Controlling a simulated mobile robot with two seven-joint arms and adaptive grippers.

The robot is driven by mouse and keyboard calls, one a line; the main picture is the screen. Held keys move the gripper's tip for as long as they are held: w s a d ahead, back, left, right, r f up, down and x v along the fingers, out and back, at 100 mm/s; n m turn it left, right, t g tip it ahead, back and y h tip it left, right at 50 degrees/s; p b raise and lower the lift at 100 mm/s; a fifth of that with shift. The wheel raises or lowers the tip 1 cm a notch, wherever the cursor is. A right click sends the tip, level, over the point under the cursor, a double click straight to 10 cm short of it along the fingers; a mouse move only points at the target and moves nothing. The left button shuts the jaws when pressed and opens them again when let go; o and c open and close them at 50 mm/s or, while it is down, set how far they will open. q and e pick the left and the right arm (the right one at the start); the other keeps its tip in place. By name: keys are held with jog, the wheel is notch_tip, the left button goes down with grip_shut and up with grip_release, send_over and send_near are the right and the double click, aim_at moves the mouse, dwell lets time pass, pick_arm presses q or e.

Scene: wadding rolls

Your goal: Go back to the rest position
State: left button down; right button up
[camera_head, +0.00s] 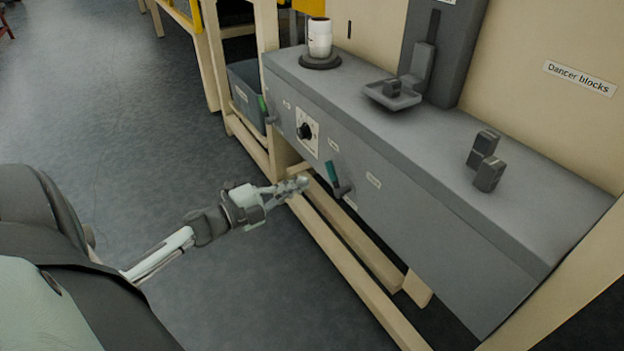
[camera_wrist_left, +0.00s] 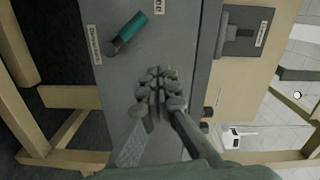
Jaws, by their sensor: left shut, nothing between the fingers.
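My left gripper (camera_head: 300,183) is shut and empty in the head view. It is in front of the grey machine cabinet (camera_head: 405,205), near its lower edge, left of a teal-handled lever (camera_head: 334,176). In the left wrist view the shut fingers (camera_wrist_left: 158,82) show in front of the cabinet face, and the teal handle (camera_wrist_left: 129,31) is beyond them to the upper left. I cannot tell whether the fingertips touch the cabinet. My right gripper is not in view.
On the cabinet top are a white roll (camera_head: 319,38) on a dark disc, a small grey tray (camera_head: 392,96) on an upright, and dark blocks (camera_head: 484,160). A green-handled lever (camera_head: 264,106) and a knob (camera_head: 305,131) are on the front. Beige beams (camera_head: 350,262) run below. Open floor (camera_head: 110,110) lies left.

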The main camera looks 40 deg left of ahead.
pick_arm(q)
jog(key=shift+s+a, duration=0.1)
jog(key=shift+s, duration=0.2)
dwell(0.4)
jog(key=s+d+f+n+g+y, duration=0.1)
jog(key=s+f+n+g+y, duration=0.25)
jog(key=f+n, duration=0.45)
jog(key=s+d+f+n+g+y, duration=0.1)
jog(key=s+f+n+g+y, duration=0.3)
jog(key=f, duration=0.7)
jog(key=s+d+f+n+g+h, duration=0.1)
jog(key=s+d+f+n+g, duration=0.4)
jog(key=s+d+f, duration=0.4)
jog(key=s+d+g, duration=0.1)
jog(key=s+d, duration=0.1)
jog(key=d, duration=0.1)
jog(key=shift+s, duration=0.4)
jog(key=shift+r+g, duration=0.1)
jog(key=shift+g, duration=0.15)
